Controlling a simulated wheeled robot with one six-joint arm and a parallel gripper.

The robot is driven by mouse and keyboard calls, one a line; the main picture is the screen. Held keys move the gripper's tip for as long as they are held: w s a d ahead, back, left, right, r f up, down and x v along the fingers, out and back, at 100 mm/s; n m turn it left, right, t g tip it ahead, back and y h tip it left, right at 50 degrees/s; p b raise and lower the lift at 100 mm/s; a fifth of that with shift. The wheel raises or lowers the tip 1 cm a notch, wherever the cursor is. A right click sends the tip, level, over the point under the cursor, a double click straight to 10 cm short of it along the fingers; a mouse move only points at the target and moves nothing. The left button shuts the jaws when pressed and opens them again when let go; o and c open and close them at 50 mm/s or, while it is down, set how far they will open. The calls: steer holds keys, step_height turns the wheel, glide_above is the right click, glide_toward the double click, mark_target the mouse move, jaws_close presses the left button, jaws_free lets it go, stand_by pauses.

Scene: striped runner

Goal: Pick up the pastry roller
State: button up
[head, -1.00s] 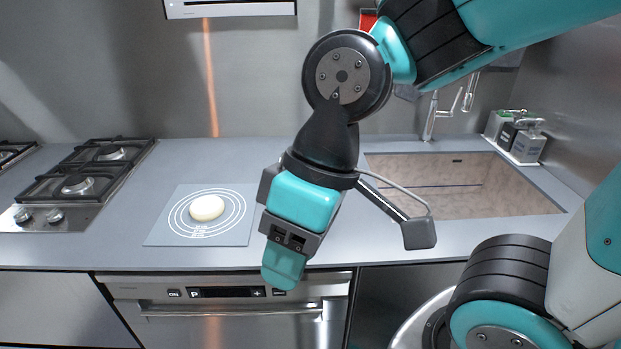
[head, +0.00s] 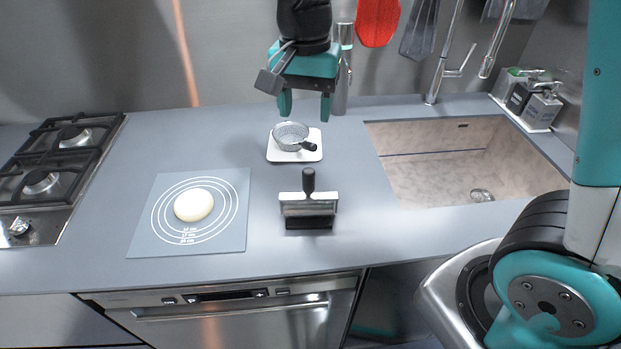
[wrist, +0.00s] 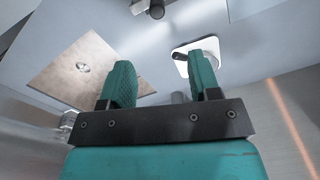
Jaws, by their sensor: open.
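The pastry roller (head: 308,212) stands on the grey counter, right of the dough mat, with its black handle pointing up and its dark roller at the bottom. My gripper (head: 305,105) is open and empty, above the back of the counter, behind and higher than the roller. In the wrist view my two teal fingers (wrist: 160,82) are spread apart with nothing held. A dark piece, apparently part of the roller (wrist: 154,9), shows at the top edge there, well beyond the fingertips.
A sieve (head: 290,136) sits on a white scale (head: 308,154) behind the roller. A mat (head: 150,238) with dough (head: 194,204) lies left; the sink (head: 420,178) is right. A steel cylinder (head: 342,75) stands behind my gripper. Counter around the roller is clear.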

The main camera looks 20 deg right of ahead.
mark_target(308, 170)
step_height(308, 170, down, 12)
steer(key=shift+r+p, duration=0.2)
steer(key=shift+p, duration=0.7)
steer(key=f+p, duration=0.1)
steer(key=f, duration=0.3)
steer(key=shift+s+d+p, duration=0.2)
steer(key=shift+p, duration=0.15)
steer(key=shift+f, duration=0.65)
steer(key=shift+w, duration=0.1)
jaws_close()
steer(key=shift+r, duration=0.1)
